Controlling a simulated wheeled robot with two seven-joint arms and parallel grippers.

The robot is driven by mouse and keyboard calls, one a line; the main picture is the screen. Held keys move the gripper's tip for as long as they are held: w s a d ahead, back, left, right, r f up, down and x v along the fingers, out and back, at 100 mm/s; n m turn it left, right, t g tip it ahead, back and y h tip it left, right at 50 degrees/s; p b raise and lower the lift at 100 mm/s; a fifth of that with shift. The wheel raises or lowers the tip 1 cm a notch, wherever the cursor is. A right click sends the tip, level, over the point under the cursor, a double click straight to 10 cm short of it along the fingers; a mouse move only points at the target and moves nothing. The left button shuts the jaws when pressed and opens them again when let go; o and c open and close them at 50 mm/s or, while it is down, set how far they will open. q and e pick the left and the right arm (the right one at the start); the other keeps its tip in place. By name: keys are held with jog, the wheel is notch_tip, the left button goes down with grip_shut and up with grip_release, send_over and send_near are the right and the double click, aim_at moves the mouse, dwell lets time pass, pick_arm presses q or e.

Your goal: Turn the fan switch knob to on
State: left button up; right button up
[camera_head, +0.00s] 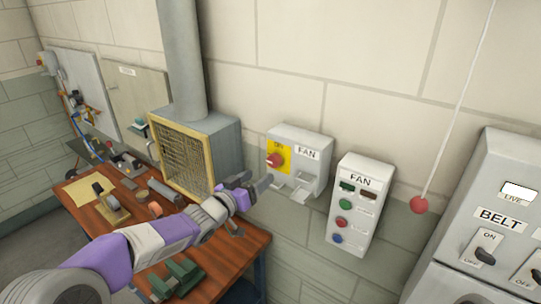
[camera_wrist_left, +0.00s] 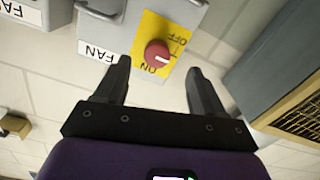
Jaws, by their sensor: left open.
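The fan switch box (camera_head: 313,180) is a grey wall box labelled FAN, with a red round knob (camera_head: 275,160) on a yellow plate (camera_head: 285,152). In the left wrist view the red knob (camera_wrist_left: 157,53) has a white mark, and the plate (camera_wrist_left: 150,28) reads OFF and ON, upside down. The mark's exact setting is hard to tell. My left gripper (camera_head: 256,182) is open in front of the box, just below the knob in the head view. In the wrist view the knob appears between and beyond the open fingertips (camera_wrist_left: 160,68), with no contact visible. My right gripper is not in view.
A second FAN panel (camera_head: 350,205) with several buttons hangs right of the box. A BELT panel (camera_head: 490,215) is at far right. A red ball (camera_head: 419,205) hangs on a cord. A fan housing (camera_head: 195,150) and cluttered wooden bench (camera_head: 225,255) stand left and below.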

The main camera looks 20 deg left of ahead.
aim_at(272, 162)
pick_arm(q)
jog(key=x, duration=0.3)
jog(key=r+p+x, duration=0.1)
jog(key=x, duration=0.2)
jog(key=shift+w+r, duration=0.1)
jog(key=shift+r, duration=0.15)
jog(key=shift+w+d, duration=0.25)
jog(key=shift+w, duration=0.45)
jog(key=shift+c, duration=0.4)
jog(key=c, duration=1)
